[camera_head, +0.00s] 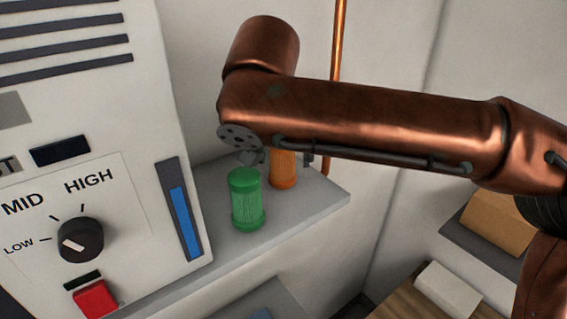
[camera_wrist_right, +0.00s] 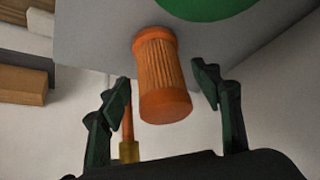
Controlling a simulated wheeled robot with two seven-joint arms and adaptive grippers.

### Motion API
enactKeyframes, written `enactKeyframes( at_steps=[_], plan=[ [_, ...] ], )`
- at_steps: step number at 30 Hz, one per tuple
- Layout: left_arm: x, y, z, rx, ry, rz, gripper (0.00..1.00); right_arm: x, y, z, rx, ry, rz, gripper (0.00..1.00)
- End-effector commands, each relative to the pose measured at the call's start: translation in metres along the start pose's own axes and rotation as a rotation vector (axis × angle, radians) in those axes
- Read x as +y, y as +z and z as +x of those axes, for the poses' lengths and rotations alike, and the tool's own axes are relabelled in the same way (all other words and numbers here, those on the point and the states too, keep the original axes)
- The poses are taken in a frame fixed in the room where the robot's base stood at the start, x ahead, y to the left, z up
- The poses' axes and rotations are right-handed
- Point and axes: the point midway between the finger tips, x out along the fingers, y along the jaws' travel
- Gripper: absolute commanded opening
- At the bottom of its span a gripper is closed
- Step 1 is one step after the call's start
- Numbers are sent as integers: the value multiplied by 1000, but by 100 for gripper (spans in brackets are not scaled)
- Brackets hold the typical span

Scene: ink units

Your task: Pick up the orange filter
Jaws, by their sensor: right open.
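The orange filter (camera_head: 283,170) is a ribbed cylinder standing on the grey shelf (camera_head: 318,204), partly hidden behind my right arm in the head view. In the right wrist view the orange filter (camera_wrist_right: 161,80) lies between and ahead of the two dark fingers of my right gripper (camera_wrist_right: 170,95). Those fingers are spread apart, with a gap on both sides of the filter. In the head view my right gripper (camera_head: 262,157) is mostly hidden by the arm, just by the filter. My left gripper is not in view.
A green filter (camera_head: 246,200) stands close to the left of the orange one. A white machine with a dial (camera_head: 80,240) and red button (camera_head: 96,299) borders the shelf on the left. A copper pipe (camera_head: 339,40) runs up the wall behind. Boxes (camera_head: 497,223) lie lower right.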

Motion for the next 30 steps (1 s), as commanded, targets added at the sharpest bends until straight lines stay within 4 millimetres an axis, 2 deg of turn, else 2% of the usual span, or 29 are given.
enactKeyframes(
  at_steps=[10, 30],
  plan=[
    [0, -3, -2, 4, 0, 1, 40, 0, 0, 7, 1, -1, 0, 57],
    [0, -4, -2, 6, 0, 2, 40, 0, 0, 6, 1, -1, 0, 11]
  ],
)
